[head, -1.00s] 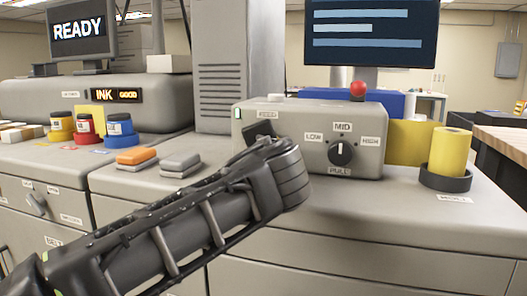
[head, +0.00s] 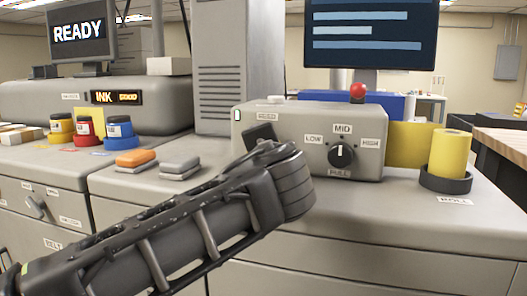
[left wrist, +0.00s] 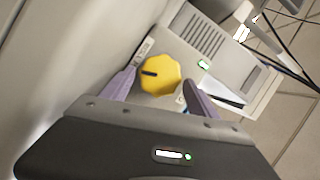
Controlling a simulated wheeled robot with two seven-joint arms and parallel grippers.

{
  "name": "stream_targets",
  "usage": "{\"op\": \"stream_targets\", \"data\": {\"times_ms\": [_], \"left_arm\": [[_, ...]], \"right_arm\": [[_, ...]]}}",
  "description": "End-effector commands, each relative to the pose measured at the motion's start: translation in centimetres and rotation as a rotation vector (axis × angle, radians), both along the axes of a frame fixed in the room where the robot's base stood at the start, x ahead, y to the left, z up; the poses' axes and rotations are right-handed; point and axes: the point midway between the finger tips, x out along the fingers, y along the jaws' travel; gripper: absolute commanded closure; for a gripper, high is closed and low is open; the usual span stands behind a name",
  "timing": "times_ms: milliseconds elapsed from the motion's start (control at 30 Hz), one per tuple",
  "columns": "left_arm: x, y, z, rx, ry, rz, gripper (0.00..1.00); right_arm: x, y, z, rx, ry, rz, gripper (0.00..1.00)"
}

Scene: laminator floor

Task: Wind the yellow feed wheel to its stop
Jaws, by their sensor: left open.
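The yellow feed wheel (left wrist: 160,74) shows in the left wrist view, on the face of a grey machine, with a dark mark on the left of its face. My left gripper (left wrist: 159,82) is open, with one purple finger on each side of the wheel in that picture. I cannot tell whether either finger touches it. In the head view my left gripper (head: 262,136) is at the front left of the grey control box (head: 300,122). The wheel is hidden there. My right gripper is not in view.
The box front carries a black selector knob (head: 341,155) marked LOW, MID and HIGH; a red button (head: 358,92) stands above it. A yellow roll (head: 450,154) stands at the right.

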Motion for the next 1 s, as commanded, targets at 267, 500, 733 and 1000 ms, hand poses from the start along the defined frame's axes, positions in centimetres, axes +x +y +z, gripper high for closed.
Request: {"op": "stream_targets", "data": {"times_ms": [267, 500, 733, 1000], "left_arm": [[-4.5, -0.3, 0.6, 0.000, -0.001, -0.003, 0.31], [-5.7, -0.3, 0.8, 0.000, 0.000, 0.000, 0.31], [-5.6, -0.3, 0.8, 0.000, 0.000, 0.000, 0.31], [-5.6, -0.3, 4.3, 0.000, 0.000, 0.000, 0.31]], "right_arm": [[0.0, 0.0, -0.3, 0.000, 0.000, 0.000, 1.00], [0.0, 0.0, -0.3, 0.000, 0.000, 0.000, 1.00], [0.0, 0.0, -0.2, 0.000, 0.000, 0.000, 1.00], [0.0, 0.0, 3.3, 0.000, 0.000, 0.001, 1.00]]}}
